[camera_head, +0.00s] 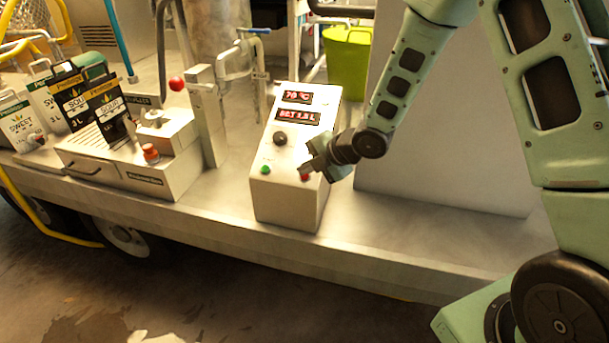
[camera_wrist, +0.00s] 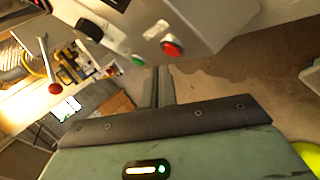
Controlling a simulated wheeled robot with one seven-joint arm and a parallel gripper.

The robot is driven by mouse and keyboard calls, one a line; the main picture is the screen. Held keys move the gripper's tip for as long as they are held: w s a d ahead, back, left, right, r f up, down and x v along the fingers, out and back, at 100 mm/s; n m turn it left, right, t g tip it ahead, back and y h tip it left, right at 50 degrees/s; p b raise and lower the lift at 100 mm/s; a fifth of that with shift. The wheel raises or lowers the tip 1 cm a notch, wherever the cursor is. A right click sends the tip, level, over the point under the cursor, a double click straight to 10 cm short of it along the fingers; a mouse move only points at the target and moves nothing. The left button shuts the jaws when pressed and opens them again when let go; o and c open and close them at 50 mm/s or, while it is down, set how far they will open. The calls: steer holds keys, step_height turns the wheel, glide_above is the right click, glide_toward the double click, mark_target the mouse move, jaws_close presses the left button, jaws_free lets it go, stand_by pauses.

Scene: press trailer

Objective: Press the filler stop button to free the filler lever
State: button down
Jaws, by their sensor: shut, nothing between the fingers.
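A white control box (camera_head: 288,200) stands on the trailer deck with two lit red displays, a black knob, a green button (camera_head: 265,170) and a red button (camera_head: 304,177). My gripper (camera_head: 308,168) is shut and empty, at the right side of the box face, close to the red button. I cannot tell whether it touches. In the wrist view the shut fingers (camera_wrist: 156,80) point toward the box, with the red button (camera_wrist: 172,48) just beyond their tips. To the left, a lever post carries a red ball (camera_head: 177,84), and a red mushroom button (camera_head: 150,153) sits on a white filler unit (camera_head: 135,180).
Black cartons (camera_head: 90,103) and white containers stand at the deck's left. A blue-handled pipe valve (camera_head: 250,50) rises behind the control box. A green bucket (camera_head: 347,60) is at the back. A large pale panel (camera_head: 450,150) stands right of the box. The deck's front edge is clear.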

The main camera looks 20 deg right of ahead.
steer(key=r, duration=0.1)
steer(key=s+a+r+p, duration=0.1)
steer(key=r, duration=0.2)
steer(key=shift+s+a+r+p, duration=0.1)
steer(key=shift+s+a+p, duration=0.05)
steer(key=shift+s+p, duration=0.2)
stand_by(1.2)
steer(key=s+a+r+m+g+h, duration=0.1)
steer(key=s+m, duration=0.4)
steer(key=s, duration=0.5)
steer(key=s+a+r+m+g+h, duration=0.2)
steer(key=s+a+r+m+g, duration=0.1)
steer(key=s, duration=0.8)
steer(key=s+a+r+m+g+h, duration=0.2)
steer(key=s+r+m, duration=0.3)
steer(key=s+m, duration=0.3)
steer(key=s+g, duration=0.1)
steer(key=s, duration=0.2)
steer(key=shift+s+a+r+m, duration=0.2)
steer(key=shift+a+m, duration=0.2)
